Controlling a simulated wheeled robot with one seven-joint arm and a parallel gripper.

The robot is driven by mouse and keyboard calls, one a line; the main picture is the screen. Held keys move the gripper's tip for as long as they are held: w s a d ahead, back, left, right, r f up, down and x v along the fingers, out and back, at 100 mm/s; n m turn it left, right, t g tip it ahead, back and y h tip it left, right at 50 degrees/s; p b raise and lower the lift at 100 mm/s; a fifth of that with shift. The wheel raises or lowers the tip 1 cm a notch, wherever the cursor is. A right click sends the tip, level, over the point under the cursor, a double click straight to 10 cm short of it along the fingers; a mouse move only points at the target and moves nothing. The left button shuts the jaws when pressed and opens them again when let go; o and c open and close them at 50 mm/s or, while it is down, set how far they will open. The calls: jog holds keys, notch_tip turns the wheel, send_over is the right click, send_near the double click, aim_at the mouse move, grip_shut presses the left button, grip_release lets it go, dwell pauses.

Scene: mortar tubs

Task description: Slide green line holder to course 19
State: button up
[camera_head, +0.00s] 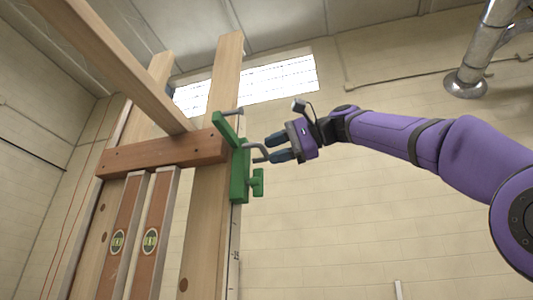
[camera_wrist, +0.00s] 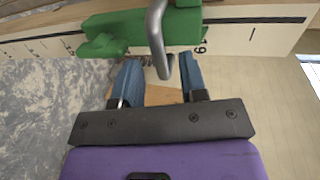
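The green line holder (camera_head: 238,172) is on the edge of an upright wooden post, with a green knob low on its right and a bent grey handle (camera_head: 256,148) sticking out toward my gripper (camera_head: 274,147). In the wrist view, the holder (camera_wrist: 150,28) lies across the top, and its handle (camera_wrist: 156,42) reaches down between the blue fingers of my gripper (camera_wrist: 160,66). The fingers are apart, with gaps beside the handle. A white scale strip (camera_wrist: 255,35) with black ticks runs along the post.
A wooden crosspiece (camera_head: 165,153) meets the post left of the holder. Two spirit levels (camera_head: 120,230) stand below it. A slanted beam (camera_head: 125,65) comes down from the upper left. The space right of the post is open to the block wall (camera_head: 380,210).

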jog(key=v, duration=0.8)
jog(key=shift+f, duration=0.1)
dwell(0.3)
